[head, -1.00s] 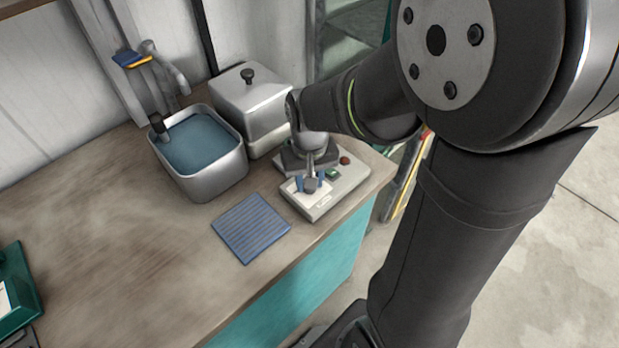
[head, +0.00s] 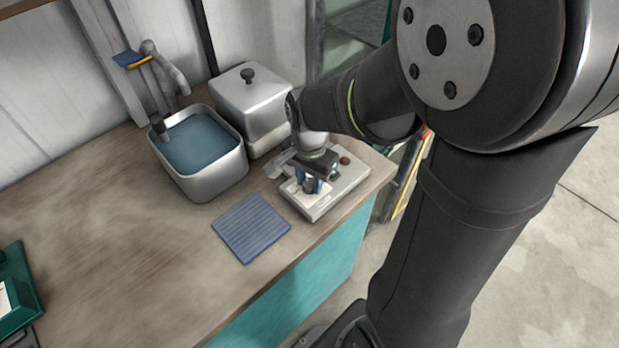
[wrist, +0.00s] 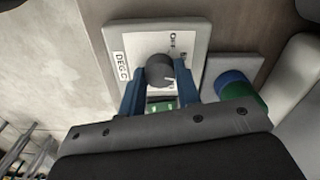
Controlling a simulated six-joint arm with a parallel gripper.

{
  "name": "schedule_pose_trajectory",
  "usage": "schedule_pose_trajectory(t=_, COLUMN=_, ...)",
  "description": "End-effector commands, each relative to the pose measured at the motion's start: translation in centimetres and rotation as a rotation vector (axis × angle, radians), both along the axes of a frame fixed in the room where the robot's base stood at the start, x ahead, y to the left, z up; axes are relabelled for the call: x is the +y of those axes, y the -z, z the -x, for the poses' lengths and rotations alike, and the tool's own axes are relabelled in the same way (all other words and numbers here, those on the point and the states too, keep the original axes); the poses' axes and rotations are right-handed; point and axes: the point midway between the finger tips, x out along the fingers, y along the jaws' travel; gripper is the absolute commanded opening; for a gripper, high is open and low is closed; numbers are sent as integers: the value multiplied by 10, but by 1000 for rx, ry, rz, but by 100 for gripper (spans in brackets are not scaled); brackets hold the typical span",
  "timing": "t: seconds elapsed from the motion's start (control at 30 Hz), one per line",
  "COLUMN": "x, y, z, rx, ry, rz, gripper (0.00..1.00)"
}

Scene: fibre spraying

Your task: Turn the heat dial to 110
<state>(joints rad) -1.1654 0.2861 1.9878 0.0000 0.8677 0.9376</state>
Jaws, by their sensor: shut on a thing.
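The heat dial (wrist: 160,70) is a dark round knob on a pale control box (wrist: 192,38) with a white face marked "DEG C" and "OFF". A short white pointer on the knob points to the lower right in the wrist view. The box also shows in the head view (head: 322,211), at the counter's right end. My gripper (wrist: 162,76) has blue fingers, one on each side of the knob, and is shut on it. A green display (wrist: 162,106) is partly hidden by the gripper; its reading is too small to make out. Most numbers are hidden or unreadable.
A blue ribbed mat (head: 251,228) lies left of the box. A metal basin of water (head: 215,187) and a lidded metal container (head: 251,100) stand behind. A red button (head: 345,160) sits on the box's back edge. The counter's left middle is clear.

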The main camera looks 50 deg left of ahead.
Motion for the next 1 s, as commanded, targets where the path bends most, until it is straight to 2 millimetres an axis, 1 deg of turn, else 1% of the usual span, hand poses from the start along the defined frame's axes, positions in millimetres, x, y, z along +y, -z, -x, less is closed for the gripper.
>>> schedule_pose_trajectory(t=0.3, x=0, y=0, z=0, rx=0, ry=111, rz=0, gripper=7)
schedule_pose_trajectory(t=0.83, x=0, y=0, z=0, rx=0, ry=129, rz=0, gripper=7)
schedule_pose_trajectory(t=0.87, x=0, y=0, z=0, rx=0, ry=129, rz=0, gripper=36)
schedule_pose_trajectory(t=0.93, x=0, y=0, z=0, rx=0, ry=129, rz=0, gripper=50)
schedule_pose_trajectory(t=0.97, x=0, y=0, z=0, rx=0, ry=129, rz=0, gripper=52)
schedule_pose_trajectory(t=1.0, x=0, y=0, z=0, rx=0, ry=129, rz=0, gripper=52)
